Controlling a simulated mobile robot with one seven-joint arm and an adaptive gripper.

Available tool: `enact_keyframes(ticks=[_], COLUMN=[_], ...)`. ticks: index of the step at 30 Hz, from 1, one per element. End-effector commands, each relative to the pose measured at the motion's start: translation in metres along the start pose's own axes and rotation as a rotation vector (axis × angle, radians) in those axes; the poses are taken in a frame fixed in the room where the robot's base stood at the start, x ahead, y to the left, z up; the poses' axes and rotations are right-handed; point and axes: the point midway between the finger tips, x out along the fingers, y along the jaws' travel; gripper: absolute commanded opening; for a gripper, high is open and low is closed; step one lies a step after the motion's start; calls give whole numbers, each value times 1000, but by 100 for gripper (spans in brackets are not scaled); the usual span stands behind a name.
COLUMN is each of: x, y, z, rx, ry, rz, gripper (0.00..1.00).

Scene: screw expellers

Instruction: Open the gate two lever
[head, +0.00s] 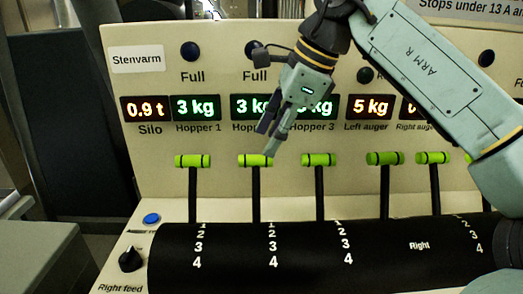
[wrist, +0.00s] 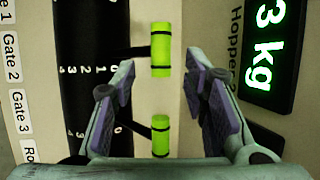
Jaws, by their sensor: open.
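The gate two lever (head: 256,161) is the second from the left, a black rod with a lime-green crossbar handle. It stands upright at the far end of its number scale. In the wrist view its handle (wrist: 160,50) is the upper of two green handles, just beyond the fingertips. My gripper (head: 268,137) is open and empty, pointing down in front of the panel, just above and right of that handle. In the wrist view the fingers (wrist: 160,78) are spread apart, with no handle clearly enclosed. Whether a fingertip touches the handle, I cannot tell.
The gate one lever (head: 192,161) stands to the left and the gate three lever (head: 319,160) to the right, both upright. More green-handled levers continue rightward. A black curved cover (head: 320,255) with numbers lies in front. A black knob (head: 131,259) and blue button (head: 151,219) sit at left.

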Motion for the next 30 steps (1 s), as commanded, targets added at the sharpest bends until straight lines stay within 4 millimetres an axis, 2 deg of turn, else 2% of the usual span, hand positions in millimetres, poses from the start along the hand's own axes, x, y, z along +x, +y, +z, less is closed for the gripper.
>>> enact_keyframes(ticks=[3, 9, 20, 30], x=[21, 44, 50, 50], y=[0, 0, 0, 0], z=[0, 0, 1, 1], rx=[-1, 0, 0, 0], ry=[-1, -2, -2, -2], rz=[2, 0, 0, 0], gripper=[40, 40, 40, 18])
